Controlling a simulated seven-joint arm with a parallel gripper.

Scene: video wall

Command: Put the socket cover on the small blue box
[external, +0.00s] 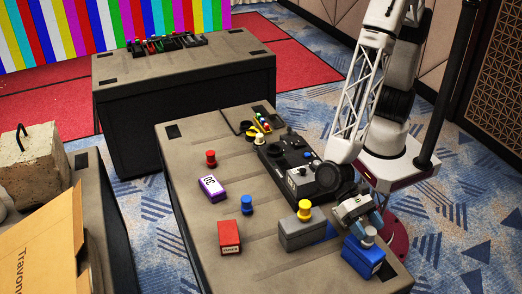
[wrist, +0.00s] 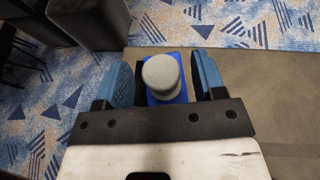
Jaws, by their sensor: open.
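A blue box (external: 363,257) stands at the near right corner of the table, with a grey round-topped cap (external: 369,236) on it. I cannot tell whether this cap is the socket cover. In the wrist view the grey cap (wrist: 161,75) lies between my blue fingers, with the blue box (wrist: 168,99) beneath it. My gripper (external: 370,222) is open above the box, with a gap visible on each side of the cap. Similar pieces on the table are yellow (external: 304,210) on a grey box (external: 300,234), blue (external: 247,205) and red (external: 211,158).
A red box (external: 229,236) and a purple-and-white box (external: 212,188) lie on the left of the table (external: 190,140). A black control panel (external: 285,160) and a dark round object (external: 334,178) are near my arm. Bare tabletop lies between the boxes.

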